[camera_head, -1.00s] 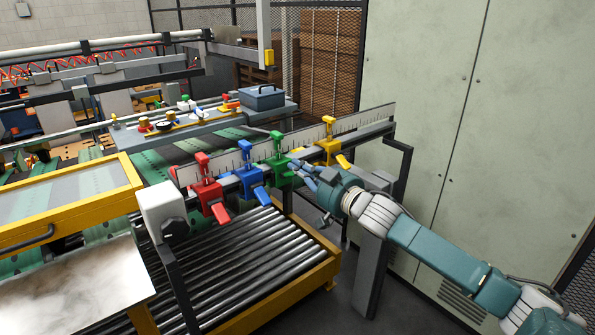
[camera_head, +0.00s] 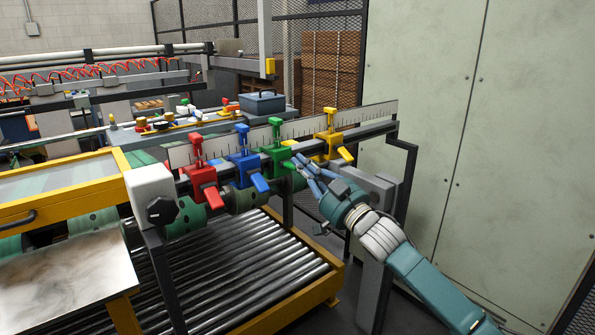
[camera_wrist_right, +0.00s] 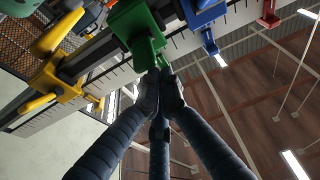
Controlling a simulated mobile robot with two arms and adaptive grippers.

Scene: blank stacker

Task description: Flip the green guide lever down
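The green guide (camera_head: 278,156) is clamped on the rail between the blue guide (camera_head: 245,165) and the yellow guide (camera_head: 330,143). Its lever points outward toward my right gripper (camera_head: 303,165), whose fingers partly cover it in the head view. In the right wrist view the green guide (camera_wrist_right: 135,30) is above my right gripper (camera_wrist_right: 160,78). The fingertips are drawn together at the end of the green lever (camera_wrist_right: 150,52); they look empty, and whether they touch it is unclear. My left gripper is not in view.
The red guide (camera_head: 202,177) is farther left on the same rail. The white ruler strip (camera_head: 365,116) runs behind the guides. A roller conveyor (camera_head: 230,265) lies below. A rail-end post (camera_head: 405,185) stands close to my right arm, and a pale cabinet (camera_head: 450,110) is behind it.

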